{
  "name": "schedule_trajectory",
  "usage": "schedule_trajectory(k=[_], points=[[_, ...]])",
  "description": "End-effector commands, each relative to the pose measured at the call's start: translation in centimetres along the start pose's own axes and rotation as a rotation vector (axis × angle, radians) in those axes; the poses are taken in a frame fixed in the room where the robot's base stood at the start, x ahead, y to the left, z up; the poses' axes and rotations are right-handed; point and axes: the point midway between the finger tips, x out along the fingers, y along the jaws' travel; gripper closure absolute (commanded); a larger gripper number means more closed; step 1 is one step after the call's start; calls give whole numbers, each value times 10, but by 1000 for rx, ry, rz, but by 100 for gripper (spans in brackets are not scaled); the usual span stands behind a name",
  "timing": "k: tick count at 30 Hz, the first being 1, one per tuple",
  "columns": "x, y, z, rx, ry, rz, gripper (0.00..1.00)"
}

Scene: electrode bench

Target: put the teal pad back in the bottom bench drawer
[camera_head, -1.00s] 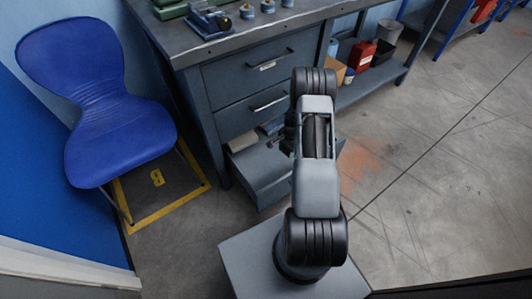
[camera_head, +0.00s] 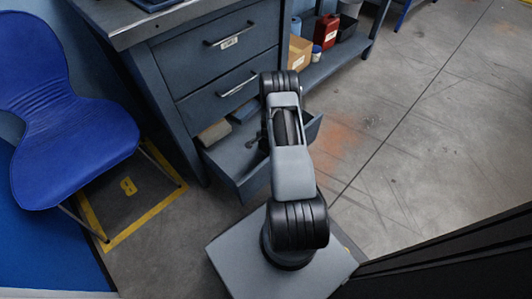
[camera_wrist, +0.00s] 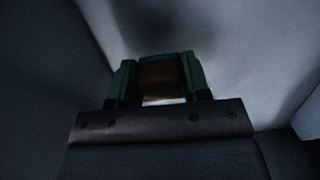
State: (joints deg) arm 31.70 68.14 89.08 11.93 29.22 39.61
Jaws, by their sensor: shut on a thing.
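The bottom bench drawer (camera_head: 228,160) is pulled open under two shut drawers. My arm reaches over its right part and hides most of that side; my gripper is largely hidden behind the arm in the head view. In the wrist view my gripper (camera_wrist: 159,78) has dark green shapes at both sides and is shut on a block (camera_wrist: 160,73) that looks brown in the dim light. I cannot make out a clearly teal surface on it. Smooth grey-blue surfaces surround the gripper there, with a dark shadow just beyond the tips.
A tan block (camera_head: 214,131) and a blue-grey item (camera_head: 243,113) lie at the drawer's back. A blue chair (camera_head: 75,120) stands left. The lower shelf holds a cardboard box (camera_head: 299,52) and a red container (camera_head: 327,30). The floor at right is clear.

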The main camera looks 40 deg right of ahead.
Motion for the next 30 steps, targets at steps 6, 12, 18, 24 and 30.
schedule_trajectory(k=[6,12,18,24,30], points=[[23,0,-3,-1,0,0,79],[22,0,-3,-1,0,0,79],[25,0,-4,-1,0,0,53],[25,0,-3,-1,0,0,33],[25,0,-3,-1,0,0,31]])
